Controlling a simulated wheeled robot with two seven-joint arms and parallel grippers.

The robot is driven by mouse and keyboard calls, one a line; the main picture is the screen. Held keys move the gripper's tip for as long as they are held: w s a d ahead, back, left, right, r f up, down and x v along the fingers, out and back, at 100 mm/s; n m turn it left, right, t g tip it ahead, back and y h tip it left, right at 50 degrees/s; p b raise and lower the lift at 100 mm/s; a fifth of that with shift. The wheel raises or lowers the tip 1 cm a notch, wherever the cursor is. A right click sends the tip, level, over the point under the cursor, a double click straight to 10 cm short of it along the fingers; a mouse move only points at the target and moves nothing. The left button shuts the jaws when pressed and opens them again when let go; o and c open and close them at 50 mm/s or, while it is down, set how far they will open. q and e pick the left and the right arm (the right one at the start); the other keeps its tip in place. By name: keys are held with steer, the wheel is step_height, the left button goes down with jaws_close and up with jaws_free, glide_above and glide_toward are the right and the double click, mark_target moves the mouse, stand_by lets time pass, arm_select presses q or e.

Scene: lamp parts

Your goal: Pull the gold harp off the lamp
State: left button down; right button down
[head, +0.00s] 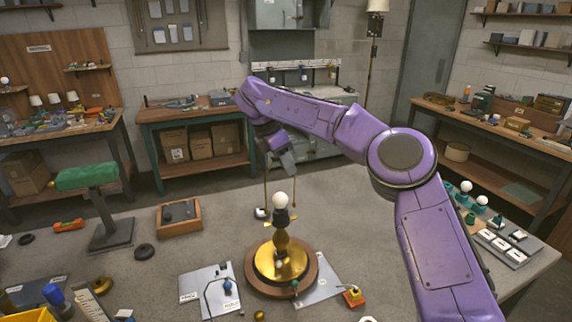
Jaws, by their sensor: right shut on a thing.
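The lamp (282,244) stands upright in the middle of the table, with a round wooden and brass base, a gold body and a dark socket. A white bulb (281,199) sits on top of the socket. The thin gold harp (266,196) shows as two narrow legs on either side of the bulb. My right gripper (289,170) comes down from above and is shut on the top of the harp, hiding it. I cannot tell whether the harp's lower ends still touch the lamp. My left gripper is not in view.
A wooden tray (179,217) and a green-topped stand (106,222) are to the left. A rack with bulbs (478,201) stands at the right. Table behind the lamp is mostly clear.

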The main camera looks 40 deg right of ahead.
steer(key=shift+r+p, duration=0.65)
steer(key=shift+r, duration=0.55)
steer(key=shift+r+p, duration=0.8)
steer(key=shift+r, duration=1.7)
steer(key=shift+r, duration=1.8)
steer(key=shift+r, duration=0.1)
